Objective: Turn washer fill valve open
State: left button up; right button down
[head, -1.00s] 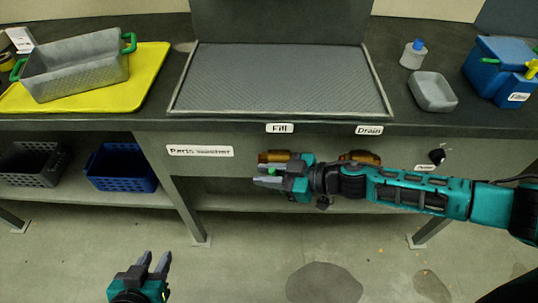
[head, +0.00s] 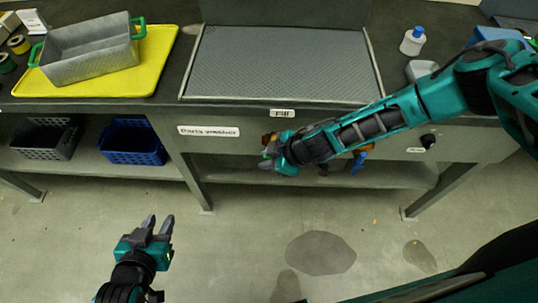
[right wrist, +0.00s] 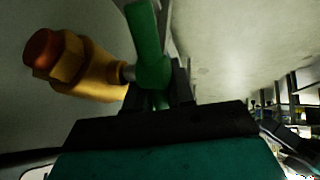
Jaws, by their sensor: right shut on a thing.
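The fill valve (head: 268,138) is a brass fitting on the front of the parts washer, below the "Fill" label (head: 282,113). Its brass body (right wrist: 88,72) and green handle (right wrist: 150,45) show large in the right wrist view. My right gripper (head: 267,157) is at the valve, shut on the green handle. The handle's upper part stands clear of the jaws; its lower part is between the dark fingers (right wrist: 170,95). In the head view my gripper hides most of the handle. My left gripper (head: 159,222) is open and empty, low over the floor.
A second valve with a blue handle (head: 358,161) is right of the fill valve, partly behind my right arm. A black knob (head: 428,141) is further right. A grey bin (head: 92,58) sits on a yellow tray (head: 165,62). Baskets (head: 133,143) stand on the lower shelf.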

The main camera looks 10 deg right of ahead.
jog(key=shift+d+f+n+g+h, duration=0.15)
jog(key=shift+f+g+h, duration=0.15)
jog(key=shift+h, duration=0.75)
jog(key=shift+f+n+g+h, duration=0.2)
jog(key=shift+f+g+h, duration=0.1)
jog(key=shift+h, duration=0.7)
jog(key=shift+d+f+n+g+h, duration=0.15)
jog(key=shift+f+g+h, duration=0.15)
jog(key=shift+h, duration=0.75)
jog(key=c, duration=1.4)
grip_release()
jog(key=shift+o, duration=0.2)
jog(key=shift+r, duration=0.1)
jog(key=v, duration=1.2)
jog(key=shift+a+r, duration=0.3)
jog(key=shift+r, duration=0.05)
